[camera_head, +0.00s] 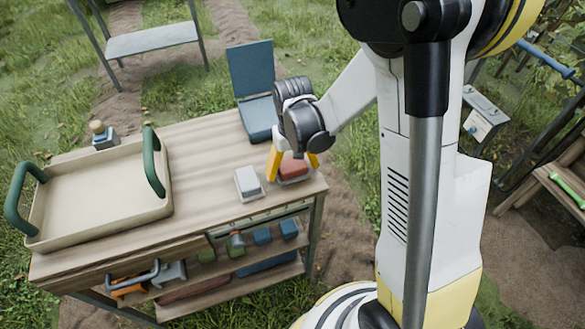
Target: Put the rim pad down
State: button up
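A red block-like pad (292,170), which appears to be the rim pad, is at the right end of the wooden bench (205,150). A pale grey piece shows along its lower edge. My gripper (292,164) points down over it, with one yellow finger on its left and one on its right. The fingers are spread about as wide as the pad. I cannot tell whether they press on it, or whether the pad rests on the bench or hangs just above it. The gripper body hides the pad's far side.
A white and grey block (249,183) lies just left of the gripper. A beige tray (100,222) with green handles fills the bench's left side. An open blue case (252,75) stands behind the gripper. The bench middle is clear. Tools lie on the shelf below.

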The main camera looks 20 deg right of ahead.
aim_at(293, 165)
notch_tip(293, 165, up, 12)
jog(key=p, duration=0.5)
jog(key=s+r+t, duration=0.7)
jog(key=s+r, duration=0.5)
jog(key=shift+s+r, duration=0.2)
jog(key=shift+s, duration=0.1)
jog(key=shift+f+b, duration=0.55)
jog(key=shift+b, duration=0.1)
jog(key=shift+o, duration=0.4)
